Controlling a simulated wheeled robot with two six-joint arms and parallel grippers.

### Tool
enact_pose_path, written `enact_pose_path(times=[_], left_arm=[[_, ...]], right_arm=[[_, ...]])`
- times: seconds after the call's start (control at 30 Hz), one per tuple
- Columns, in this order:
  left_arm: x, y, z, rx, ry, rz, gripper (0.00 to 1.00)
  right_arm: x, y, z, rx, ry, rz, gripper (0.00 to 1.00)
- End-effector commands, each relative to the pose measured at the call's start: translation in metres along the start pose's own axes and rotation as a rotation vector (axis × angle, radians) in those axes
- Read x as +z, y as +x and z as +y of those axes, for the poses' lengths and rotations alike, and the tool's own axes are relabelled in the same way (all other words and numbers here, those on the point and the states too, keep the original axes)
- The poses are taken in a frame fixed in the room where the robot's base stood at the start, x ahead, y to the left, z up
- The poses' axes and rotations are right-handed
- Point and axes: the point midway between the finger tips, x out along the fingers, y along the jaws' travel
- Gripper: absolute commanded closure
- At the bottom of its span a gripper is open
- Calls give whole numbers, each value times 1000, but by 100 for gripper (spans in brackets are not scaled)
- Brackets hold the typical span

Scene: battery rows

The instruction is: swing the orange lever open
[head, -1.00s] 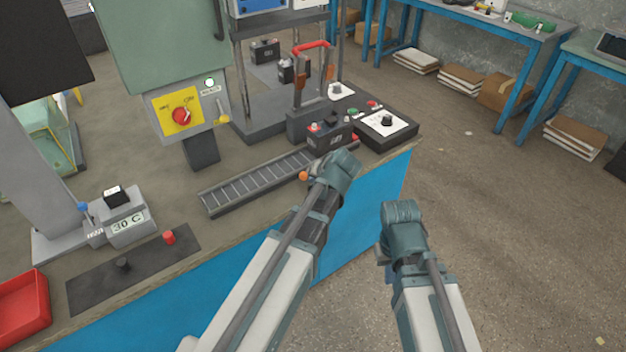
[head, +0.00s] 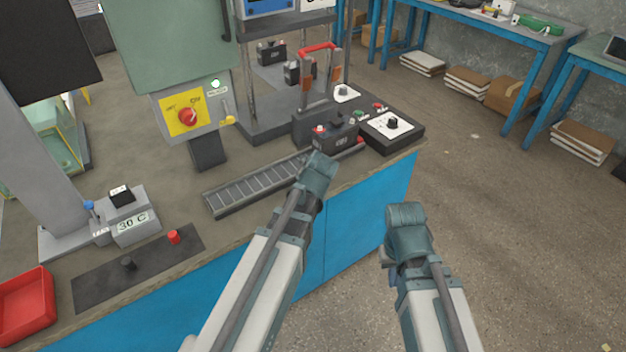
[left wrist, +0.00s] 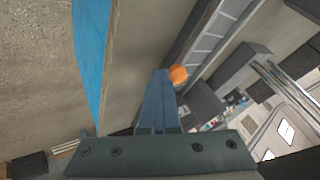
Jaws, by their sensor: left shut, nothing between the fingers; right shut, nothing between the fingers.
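The orange lever shows only as a round orange knob (left wrist: 178,74) in the left wrist view, beside the roller track. The rest of the lever is not clear there, and in the head view my left arm hides it. My left gripper (left wrist: 160,76) is shut and empty, its fingertips next to the knob in the picture; I cannot tell if they touch it. In the head view my left wrist is over the near edge of the roller track (head: 225,203). My right gripper (head: 393,252) is shut and empty, off the bench's front side, away from the lever.
A dark battery (head: 335,136) stands past the track's far end, near a red-handled frame (head: 318,48). A control box with a black knob (head: 392,125) sits at the bench corner. A yellow switch panel (head: 186,112) hangs behind the track.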

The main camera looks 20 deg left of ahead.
Motion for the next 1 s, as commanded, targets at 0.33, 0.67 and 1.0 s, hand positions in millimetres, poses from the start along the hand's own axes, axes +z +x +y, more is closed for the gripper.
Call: enact_pose_path(times=[0.33,0.67,1.0], left_arm=[[0,0,0,-3,-1,-2,100],[-7,-2,10,-2,0,-2,100],[-7,-2,14,-2,-2,-2,100]], right_arm=[[0,0,0,0,0,0,100],[0,0,0,0,0,0,100],[0,1,0,0,0,0,100]])
